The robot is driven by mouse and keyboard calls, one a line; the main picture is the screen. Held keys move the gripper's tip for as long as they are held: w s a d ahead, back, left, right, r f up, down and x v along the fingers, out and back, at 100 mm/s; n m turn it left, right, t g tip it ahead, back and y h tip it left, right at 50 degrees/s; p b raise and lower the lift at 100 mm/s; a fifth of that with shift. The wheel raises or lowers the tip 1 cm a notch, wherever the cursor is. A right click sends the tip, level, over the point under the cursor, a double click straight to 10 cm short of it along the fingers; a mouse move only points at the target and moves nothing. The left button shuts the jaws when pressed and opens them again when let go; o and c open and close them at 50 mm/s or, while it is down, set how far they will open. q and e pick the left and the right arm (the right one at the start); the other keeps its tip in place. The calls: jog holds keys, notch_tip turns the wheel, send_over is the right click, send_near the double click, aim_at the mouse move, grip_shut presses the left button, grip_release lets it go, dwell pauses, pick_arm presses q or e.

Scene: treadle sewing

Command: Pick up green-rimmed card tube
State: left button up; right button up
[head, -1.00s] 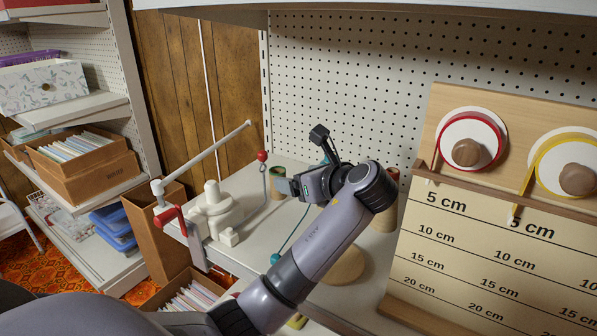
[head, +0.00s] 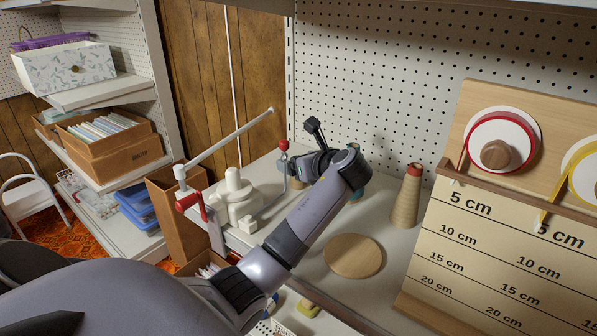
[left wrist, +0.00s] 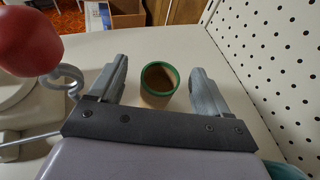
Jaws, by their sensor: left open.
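The green-rimmed card tube (left wrist: 160,86) stands upright on the pale shelf in the left wrist view, its open top facing the camera. My left gripper (left wrist: 158,76) is open, with one finger on each side of the tube; small gaps show between the fingers and the rim. In the head view my left gripper (head: 303,168) is over the shelf beside the white winder, and it hides most of the tube (head: 296,184). My right gripper is not in view.
The white winder (head: 236,203) with a red-ball arm stands close left of my gripper. A thread cone (head: 407,198) with a red top and a round wooden disc (head: 353,256) are to the right. The pegboard (head: 400,100) rises behind.

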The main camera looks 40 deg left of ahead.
pick_arm(q)
jog(key=shift+w+a+f, duration=0.1)
jog(key=shift+a+f, duration=0.05)
jog(key=shift+a, duration=0.2)
jog(key=c, duration=1)
jog(key=shift+r, duration=0.45)
jog(key=shift+d+r, duration=0.15)
jog(key=shift+d, duration=0.05)
jog(key=v, duration=0.4)
jog(key=shift+f+b, duration=0.3)
jog(key=shift+b, duration=0.05)
notch_tip(320, 180, up, 13)
